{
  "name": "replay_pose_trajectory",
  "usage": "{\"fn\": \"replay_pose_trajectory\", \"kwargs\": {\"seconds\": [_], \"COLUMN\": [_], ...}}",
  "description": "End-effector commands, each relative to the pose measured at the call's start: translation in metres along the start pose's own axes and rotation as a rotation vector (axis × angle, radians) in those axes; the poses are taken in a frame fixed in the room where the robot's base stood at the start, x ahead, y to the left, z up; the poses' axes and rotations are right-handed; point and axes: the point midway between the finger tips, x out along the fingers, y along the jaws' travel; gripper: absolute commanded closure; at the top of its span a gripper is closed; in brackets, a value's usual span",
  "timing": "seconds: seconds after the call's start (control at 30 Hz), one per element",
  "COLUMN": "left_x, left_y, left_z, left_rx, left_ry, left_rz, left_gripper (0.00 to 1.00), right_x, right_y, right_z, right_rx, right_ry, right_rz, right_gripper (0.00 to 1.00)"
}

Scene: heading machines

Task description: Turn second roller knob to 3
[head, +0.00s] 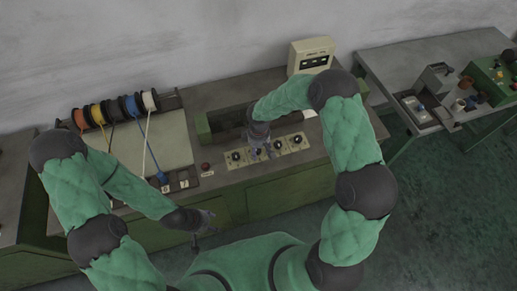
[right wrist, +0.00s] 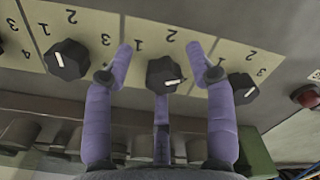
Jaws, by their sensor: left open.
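A pale panel with a row of dark knobs runs along the front of the machine top. In the right wrist view, turned over, the middle knob (right wrist: 163,72) is second from the red button; its white mark points right. Labels 1 and 2 show above it; no 3 is visible beside it. My right gripper (head: 264,152) is over the panel. In the right wrist view its purple fingers (right wrist: 162,60) are spread around the middle knob, with a visible gap on both sides. My left gripper (head: 204,222) is open and empty in front of the machine.
Neighbouring knobs (right wrist: 67,60) (right wrist: 244,88) sit close to the fingers. A red button (head: 205,166) is left of the panel. Wire spools (head: 117,108) stand at the back left, and a cream display box (head: 311,57) at the back. A side table (head: 385,60) is right.

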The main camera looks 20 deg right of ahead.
Motion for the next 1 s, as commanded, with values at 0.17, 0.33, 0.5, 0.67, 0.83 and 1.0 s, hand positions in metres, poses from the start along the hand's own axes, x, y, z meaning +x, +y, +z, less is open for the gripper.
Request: {"fn": "replay_pose_trajectory", "kwargs": {"seconds": [0.17,0.33,0.5,0.67,0.83,1.0], "left_x": [0.0,0.0,0.0,0.0,0.0,0.0], "left_y": [0.0,0.0,0.0,0.0,0.0,0.0], "left_z": [0.0,0.0,0.0,0.0,0.0,0.0], "left_rx": [0.0,0.0,0.0,0.0,0.0,0.0], "left_ry": [0.0,0.0,0.0,0.0,0.0,0.0], "left_rz": [0.0,0.0,0.0,0.0,0.0,0.0], "left_gripper": [0.44,0.44,0.44,0.44,0.44,0.44], "right_x": [-0.007,-0.033,-0.067,-0.095,-0.114,-0.12], "right_y": [0.002,0.002,0.002,0.001,0.001,0.0], "right_z": [-0.002,-0.002,-0.001,0.001,0.001,0.002], "right_rx": [0.0,0.002,0.0,0.002,0.0,0.001], "right_ry": [0.005,0.007,0.006,0.005,0.002,0.0], "right_rz": [0.004,0.006,0.005,0.003,0.001,-0.001], "right_gripper": [0.44,0.44,0.44,0.44,0.44,0.44]}}
